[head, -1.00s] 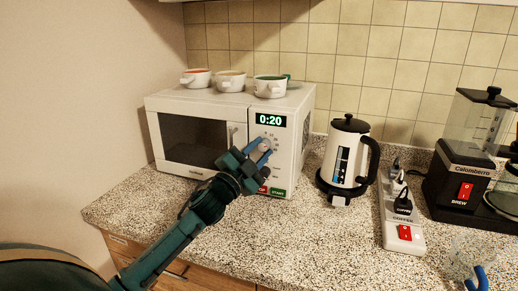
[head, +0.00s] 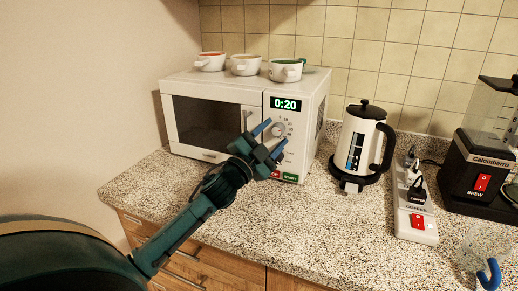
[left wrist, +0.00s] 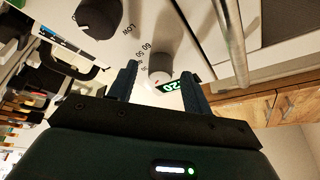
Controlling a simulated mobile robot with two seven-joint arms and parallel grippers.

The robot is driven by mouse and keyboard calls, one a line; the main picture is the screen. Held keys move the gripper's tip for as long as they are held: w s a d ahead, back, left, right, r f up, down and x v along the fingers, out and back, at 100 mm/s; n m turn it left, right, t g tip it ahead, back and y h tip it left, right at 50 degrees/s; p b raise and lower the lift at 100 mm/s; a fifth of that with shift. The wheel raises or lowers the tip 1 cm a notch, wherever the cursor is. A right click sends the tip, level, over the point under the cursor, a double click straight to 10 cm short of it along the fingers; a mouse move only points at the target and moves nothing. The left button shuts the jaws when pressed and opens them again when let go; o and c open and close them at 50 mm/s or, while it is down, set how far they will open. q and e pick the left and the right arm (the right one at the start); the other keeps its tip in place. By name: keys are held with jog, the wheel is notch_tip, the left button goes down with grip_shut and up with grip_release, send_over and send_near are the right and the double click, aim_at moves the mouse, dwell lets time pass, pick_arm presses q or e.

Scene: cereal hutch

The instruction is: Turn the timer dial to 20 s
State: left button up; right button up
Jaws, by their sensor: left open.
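The white microwave (head: 207,150) stands at the back left of the counter. Its green display (head: 286,104) reads 0:20. In the left wrist view the dial (left wrist: 160,66) shows between the two fingertips, with a gap on each side, beside numbers and the green display (left wrist: 172,87). My left gripper (head: 271,137) is open and empty in front of the control panel, its fingers on either side of the dial's line. My right gripper is out of view.
A dark second knob (left wrist: 98,18) sits near the dial in the left wrist view. Bowls (head: 245,66) stand on the microwave. A white kettle (head: 357,140), a power strip (head: 415,210) and a coffee maker (head: 475,180) stand to the right. The front counter is mostly clear.

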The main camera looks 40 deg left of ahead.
pick_arm(q)
jog(key=b+v, duration=0.2)
jog(key=v, duration=1)
jog(key=shift+s, duration=0.3)
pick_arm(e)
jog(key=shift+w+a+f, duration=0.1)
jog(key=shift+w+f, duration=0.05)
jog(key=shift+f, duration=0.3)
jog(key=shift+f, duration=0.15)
